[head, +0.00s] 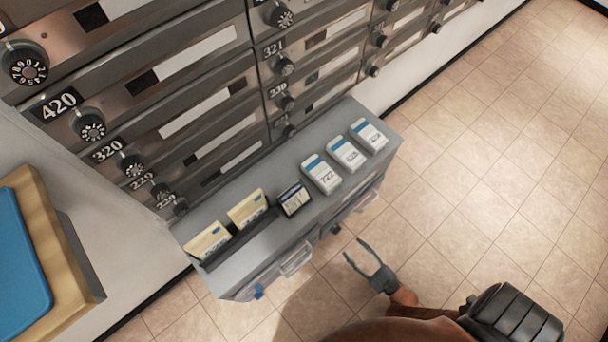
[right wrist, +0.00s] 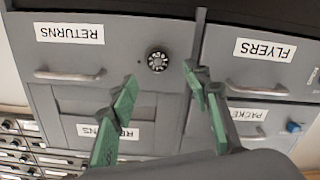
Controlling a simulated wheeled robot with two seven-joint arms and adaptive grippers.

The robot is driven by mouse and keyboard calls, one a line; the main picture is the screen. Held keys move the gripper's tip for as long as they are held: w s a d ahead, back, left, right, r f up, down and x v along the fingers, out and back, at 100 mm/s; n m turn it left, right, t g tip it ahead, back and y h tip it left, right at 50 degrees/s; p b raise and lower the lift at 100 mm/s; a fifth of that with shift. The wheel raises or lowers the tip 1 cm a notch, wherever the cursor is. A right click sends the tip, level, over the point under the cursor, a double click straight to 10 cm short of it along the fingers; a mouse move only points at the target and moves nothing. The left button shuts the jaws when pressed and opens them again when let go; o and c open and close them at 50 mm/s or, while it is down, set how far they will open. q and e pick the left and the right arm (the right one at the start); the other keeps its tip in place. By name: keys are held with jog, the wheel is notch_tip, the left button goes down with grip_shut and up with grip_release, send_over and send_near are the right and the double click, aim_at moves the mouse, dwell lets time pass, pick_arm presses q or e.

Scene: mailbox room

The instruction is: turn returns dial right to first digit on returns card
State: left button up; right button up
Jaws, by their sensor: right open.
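The returns dial (right wrist: 157,59) is a small round black dial with white marks on the grey cabinet front, beside the upside-down RETURNS label (right wrist: 70,33) in the right wrist view. Its digits are too small to read. My right gripper (right wrist: 159,80) is open, its green fingertips on either side below the dial in that view, apart from it and empty. In the head view my right gripper (head: 355,250) is in front of the low cabinet (head: 225,275). Several cards stand on the cabinet top, including a white and blue card (head: 321,174); I cannot tell which is the returns card. My left gripper is out of view.
Mailboxes with dials, such as the 420 dial (head: 91,126), rise behind the cabinet. A drawer handle (right wrist: 68,75) sticks out below the RETURNS label. A FLYERS drawer (right wrist: 265,75) is beside the dial. Tiled floor (head: 490,180) lies clear at the right.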

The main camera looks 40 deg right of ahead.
aim_at(337, 230)
jog(key=w+b, duration=0.1)
jog(key=w, duration=0.7)
jog(key=shift+a+b, duration=0.25)
jog(key=shift+b, duration=0.15)
jog(key=shift+c, duration=0.6)
jog(key=c, duration=1)
jog(key=shift+d+m, duration=0.1)
jog(key=shift+m, duration=10.2)
